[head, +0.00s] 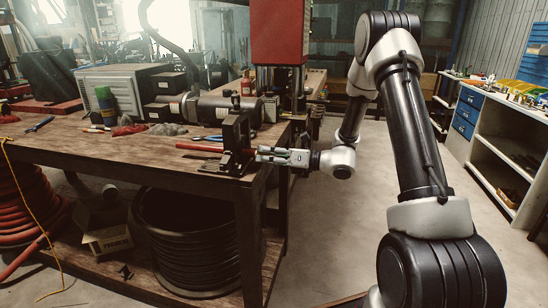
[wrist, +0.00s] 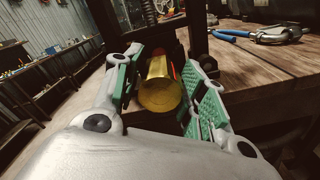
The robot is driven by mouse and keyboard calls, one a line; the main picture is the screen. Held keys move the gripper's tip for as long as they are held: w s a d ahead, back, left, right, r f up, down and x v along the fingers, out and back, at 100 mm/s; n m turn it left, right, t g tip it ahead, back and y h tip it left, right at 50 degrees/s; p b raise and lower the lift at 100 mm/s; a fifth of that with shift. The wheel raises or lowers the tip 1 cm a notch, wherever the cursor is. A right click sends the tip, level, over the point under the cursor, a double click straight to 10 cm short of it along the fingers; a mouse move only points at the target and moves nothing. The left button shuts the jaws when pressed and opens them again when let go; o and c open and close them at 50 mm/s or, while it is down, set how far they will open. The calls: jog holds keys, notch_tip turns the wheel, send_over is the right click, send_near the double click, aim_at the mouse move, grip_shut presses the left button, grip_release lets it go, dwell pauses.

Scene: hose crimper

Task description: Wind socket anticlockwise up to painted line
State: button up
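The socket (wrist: 160,92) is a brass-coloured cylinder, end-on to me in the wrist view. My gripper (wrist: 161,68) has its green-padded fingers on either side of it, spread apart, with a gap at least on the left. A bit of red shows behind the socket. In the head view a red hose (head: 199,147) lies level through a dark clamp (head: 235,143) at the bench corner, and my gripper (head: 263,154) points at it from the right. The socket is too small to make out there.
The wooden bench (head: 110,150) carries a grey machine (head: 123,88), a spray can (head: 105,105) and loose tools. Blue-handled pliers (wrist: 262,35) lie on the bench near the clamp. A red press (head: 277,33) stands behind. The floor to the right is clear.

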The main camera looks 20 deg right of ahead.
dwell(0.3)
jog(key=v, duration=0.5)
jog(key=shift+d, duration=0.1)
